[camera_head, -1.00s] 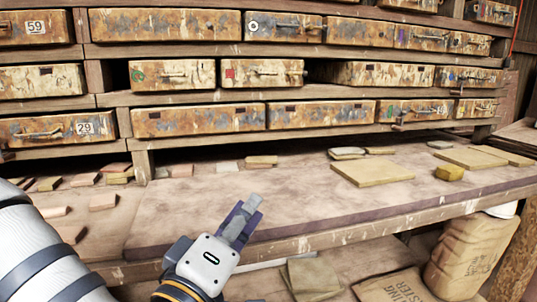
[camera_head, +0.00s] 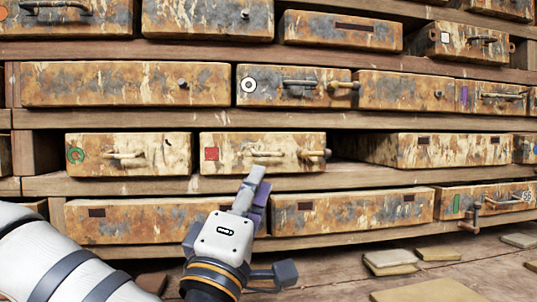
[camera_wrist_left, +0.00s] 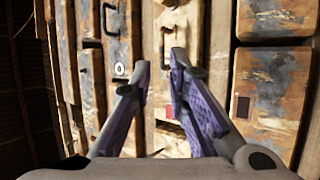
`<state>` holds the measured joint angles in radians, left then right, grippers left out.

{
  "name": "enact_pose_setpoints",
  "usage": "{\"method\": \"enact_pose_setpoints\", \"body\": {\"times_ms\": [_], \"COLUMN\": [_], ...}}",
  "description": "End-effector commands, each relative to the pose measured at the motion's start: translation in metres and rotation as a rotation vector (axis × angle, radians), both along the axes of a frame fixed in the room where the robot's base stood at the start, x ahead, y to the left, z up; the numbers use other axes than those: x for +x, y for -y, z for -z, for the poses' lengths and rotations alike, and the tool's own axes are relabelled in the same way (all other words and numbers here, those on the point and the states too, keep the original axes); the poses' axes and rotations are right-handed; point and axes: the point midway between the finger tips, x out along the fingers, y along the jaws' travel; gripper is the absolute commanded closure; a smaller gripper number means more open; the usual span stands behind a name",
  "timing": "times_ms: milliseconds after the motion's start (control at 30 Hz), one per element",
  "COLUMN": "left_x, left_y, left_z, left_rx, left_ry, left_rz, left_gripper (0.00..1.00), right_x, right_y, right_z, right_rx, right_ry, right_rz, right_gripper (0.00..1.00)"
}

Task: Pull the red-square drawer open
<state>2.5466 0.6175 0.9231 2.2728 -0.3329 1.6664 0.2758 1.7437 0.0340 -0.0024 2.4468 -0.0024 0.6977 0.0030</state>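The red-square drawer (camera_head: 229,165) is in the middle row of the head view. Its rusty, cream front has a red square (camera_head: 211,154) at the left and a bar handle (camera_head: 268,153) at the middle. It sits in its shelf, with no clear pull-out. My left gripper (camera_head: 257,181) is in front of the drawer's lower edge, just below the handle. In the left wrist view the gripper (camera_wrist_left: 157,77) is open, its purple-padded fingers apart with nothing between them. The drawer front (camera_wrist_left: 175,18) shows beyond them, turned sideways. Contact with the handle is not visible. My right gripper is out of view.
A green-ring drawer (camera_head: 87,160) is to the left, and a drawer with a white ring (camera_head: 285,99) is above. A dark gap lies to the right, before a plain drawer (camera_head: 440,150). Below are closed drawers (camera_head: 345,210) and a bench with flat tiles (camera_head: 391,262).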

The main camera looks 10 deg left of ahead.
Motion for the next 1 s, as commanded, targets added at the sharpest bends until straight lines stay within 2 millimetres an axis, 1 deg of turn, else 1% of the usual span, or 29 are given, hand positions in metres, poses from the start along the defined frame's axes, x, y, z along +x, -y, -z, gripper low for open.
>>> {"method": "enact_pose_setpoints", "body": {"times_ms": [33, 100, 200, 333, 467, 633, 667, 700, 733, 1000], "left_x": [0.010, 0.025, 0.042, 0.057, 0.061, 0.061, 0.061, 0.061, 0.061, 0.060], "left_y": [0.000, 0.001, 0.003, 0.003, 0.004, 0.004, 0.004, 0.004, 0.004, 0.004], "left_z": [-0.011, -0.020, -0.029, -0.035, -0.037, -0.036, -0.036, -0.036, -0.036, -0.037], "left_rx": [0.000, -0.001, -0.001, -0.001, 0.000, 0.000, 0.000, 0.000, 0.000, 0.000], "left_ry": [0.007, 0.007, 0.004, 0.001, -0.001, -0.001, -0.001, -0.001, -0.001, 0.001], "left_rz": [-0.004, -0.003, -0.001, -0.001, 0.001, 0.001, 0.001, 0.001, 0.001, 0.002], "left_gripper": [0.84, 0.84, 0.84, 0.84, 0.84, 0.84, 0.89, 0.98, 1.00, 1.00], "right_x": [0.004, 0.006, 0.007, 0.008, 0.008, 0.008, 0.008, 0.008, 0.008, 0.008], "right_y": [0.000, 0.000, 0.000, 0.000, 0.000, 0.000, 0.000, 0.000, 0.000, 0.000], "right_z": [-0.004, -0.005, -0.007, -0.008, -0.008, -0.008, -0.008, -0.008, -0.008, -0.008], "right_rx": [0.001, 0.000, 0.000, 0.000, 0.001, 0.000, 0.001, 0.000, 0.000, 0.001], "right_ry": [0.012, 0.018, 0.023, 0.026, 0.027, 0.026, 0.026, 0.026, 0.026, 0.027], "right_rz": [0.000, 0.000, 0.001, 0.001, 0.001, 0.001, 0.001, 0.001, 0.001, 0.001], "right_gripper": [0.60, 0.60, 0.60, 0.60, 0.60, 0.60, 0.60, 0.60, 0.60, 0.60]}}
